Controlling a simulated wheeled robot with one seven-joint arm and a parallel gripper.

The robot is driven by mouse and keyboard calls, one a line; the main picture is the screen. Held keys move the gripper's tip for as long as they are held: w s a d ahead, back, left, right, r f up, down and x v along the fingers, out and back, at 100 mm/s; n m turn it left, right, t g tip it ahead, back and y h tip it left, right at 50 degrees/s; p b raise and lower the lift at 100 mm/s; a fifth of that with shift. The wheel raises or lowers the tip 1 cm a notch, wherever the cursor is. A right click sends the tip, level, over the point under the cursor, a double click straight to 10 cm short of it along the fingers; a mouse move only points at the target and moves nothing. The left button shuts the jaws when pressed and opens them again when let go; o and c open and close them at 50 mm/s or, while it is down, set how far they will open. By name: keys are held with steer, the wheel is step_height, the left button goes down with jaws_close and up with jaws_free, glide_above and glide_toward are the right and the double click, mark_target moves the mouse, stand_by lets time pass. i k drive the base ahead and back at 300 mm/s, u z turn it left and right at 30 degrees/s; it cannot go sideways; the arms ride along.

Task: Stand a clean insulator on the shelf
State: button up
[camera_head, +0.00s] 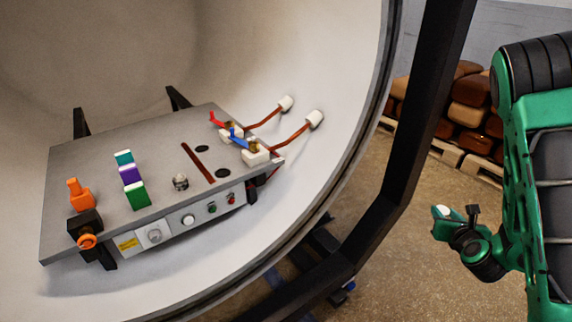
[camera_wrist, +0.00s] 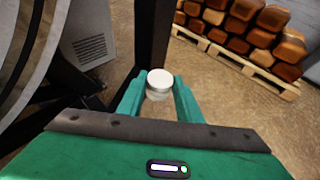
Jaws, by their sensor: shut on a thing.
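My gripper (camera_head: 441,212) is outside the furnace, to the right of its rim and dark frame. In the wrist view my gripper (camera_wrist: 158,88) is shut on a white, round-topped insulator (camera_wrist: 159,77) between its green fingers. A bit of the white insulator (camera_head: 444,210) also shows at the fingertips in the head view. The grey shelf (camera_head: 75,163) lies inside the round chamber at the left, well apart from my gripper. A small metallic round piece (camera_head: 180,182) stands near the shelf's middle; I cannot tell its kind. Two dark round spots (camera_head: 222,173) mark the shelf top.
The chamber rim and black post (camera_head: 418,120) stand between gripper and shelf.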

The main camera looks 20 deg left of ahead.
mark_target(223, 173)
steer(key=z, duration=0.25)
steer(key=k, duration=1.2)
steer(key=u, duration=0.8)
steer(key=i, duration=1)
